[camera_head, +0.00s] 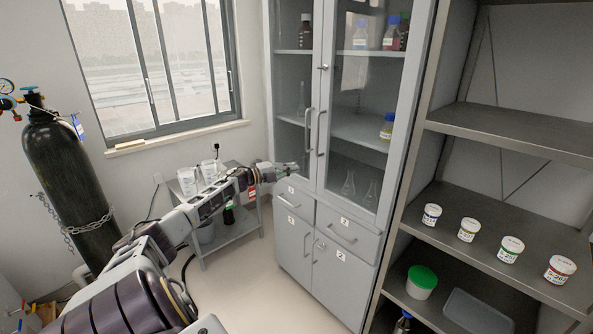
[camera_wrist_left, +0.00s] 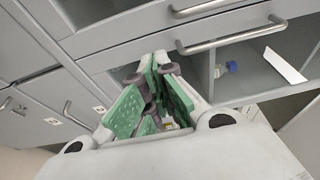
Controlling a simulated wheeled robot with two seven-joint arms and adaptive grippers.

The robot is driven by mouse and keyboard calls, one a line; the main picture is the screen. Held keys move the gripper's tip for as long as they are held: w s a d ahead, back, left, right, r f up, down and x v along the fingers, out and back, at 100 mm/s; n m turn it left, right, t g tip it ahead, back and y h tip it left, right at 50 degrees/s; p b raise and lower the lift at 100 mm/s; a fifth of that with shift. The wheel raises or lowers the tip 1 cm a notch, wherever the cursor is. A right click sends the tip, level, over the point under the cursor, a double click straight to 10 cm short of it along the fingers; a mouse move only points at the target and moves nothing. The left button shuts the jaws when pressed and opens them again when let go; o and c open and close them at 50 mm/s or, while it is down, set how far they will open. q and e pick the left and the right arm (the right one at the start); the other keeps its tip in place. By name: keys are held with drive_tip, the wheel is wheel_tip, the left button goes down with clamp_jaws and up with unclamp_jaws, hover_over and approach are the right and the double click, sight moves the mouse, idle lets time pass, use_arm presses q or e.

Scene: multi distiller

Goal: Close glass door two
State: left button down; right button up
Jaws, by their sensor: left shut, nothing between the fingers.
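A tall grey cabinet has two glass doors, the left one (camera_head: 293,90) and the right one (camera_head: 362,95). Each has a vertical handle near the centre seam: the left handle (camera_head: 308,130) and the right handle (camera_head: 321,134). Both doors look flush or nearly so; I cannot tell whether a small gap remains. No number shows on the glass doors. My left gripper (camera_head: 296,168) is shut and empty, in front of the left door's lower part. In the left wrist view its green-padded fingers (camera_wrist_left: 160,60) point at the cabinet, close to a handle (camera_wrist_left: 230,38); contact is unclear.
Drawers and lower cupboards (camera_head: 327,256) with number labels sit below the glass doors. An open metal shelf (camera_head: 520,130) with several labelled jars stands at the right. A small side table (camera_head: 229,235) and a dark gas cylinder (camera_head: 68,160) are at the left. Some floor in front is clear.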

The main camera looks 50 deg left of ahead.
use_arm(q)
drive_tip(key=s+a, duration=0.4)
drive_tip(key=shift+s+a, duration=0.15)
drive_tip(key=shift+a, duration=0.05)
idle(0.3)
